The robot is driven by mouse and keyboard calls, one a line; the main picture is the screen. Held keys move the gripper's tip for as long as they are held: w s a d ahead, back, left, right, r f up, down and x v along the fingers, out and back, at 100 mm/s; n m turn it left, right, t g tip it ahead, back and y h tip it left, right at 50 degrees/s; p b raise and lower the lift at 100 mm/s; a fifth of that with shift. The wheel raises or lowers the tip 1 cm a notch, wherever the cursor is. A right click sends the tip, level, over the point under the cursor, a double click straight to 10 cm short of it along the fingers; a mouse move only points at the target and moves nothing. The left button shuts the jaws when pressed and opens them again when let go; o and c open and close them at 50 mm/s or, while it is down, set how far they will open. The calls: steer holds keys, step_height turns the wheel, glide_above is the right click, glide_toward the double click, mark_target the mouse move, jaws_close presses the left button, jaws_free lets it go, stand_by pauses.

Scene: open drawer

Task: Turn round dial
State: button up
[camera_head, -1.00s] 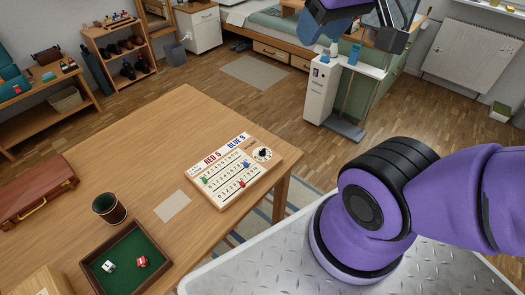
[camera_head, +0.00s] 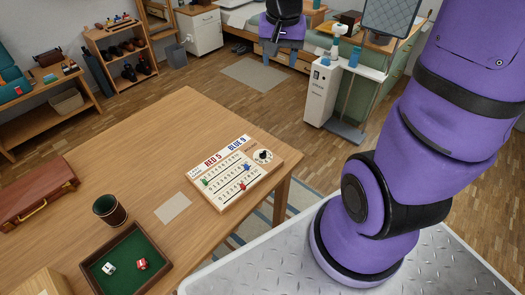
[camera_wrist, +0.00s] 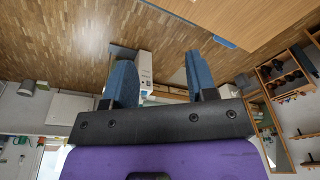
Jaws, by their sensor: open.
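The round dial (camera_head: 263,156) is a small white disc with a black knob at its middle. It sits at the right end of the cream score board (camera_head: 196,200), which lies on the wooden table near its right corner. The dial's markings are too small to read. My gripper (camera_head: 283,52) is raised at the top of the head view, apart from the dial. In the wrist view my gripper (camera_wrist: 161,76) shows two blue fingers spread wide with nothing between them. I cannot see the dial in the wrist view.
The wooden table (camera_head: 120,165) also holds a dark cup (camera_head: 109,209), a green-lined tray (camera_head: 110,245) with two dice, a pale card (camera_head: 173,208) and a brown case (camera_head: 37,190). Air above the board looks clear.

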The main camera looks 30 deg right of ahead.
steer(key=w+d+f+m+g+y, duration=0.1)
steer(key=w+d+f+m, duration=0.15)
steer(key=f, duration=0.45)
steer(key=w+d+f+m+g+y, duration=0.1)
steer(key=w+f+m, duration=0.15)
steer(key=f, duration=0.45)
steer(key=m+y, duration=0.3)
steer(key=m, duration=0.2)
glide_toward(263, 152)
steer(key=x, duration=0.9)
steer(key=shift+a+f, duration=0.1)
steer(key=shift+a, duration=0.2)
steer(key=c, duration=0.9)
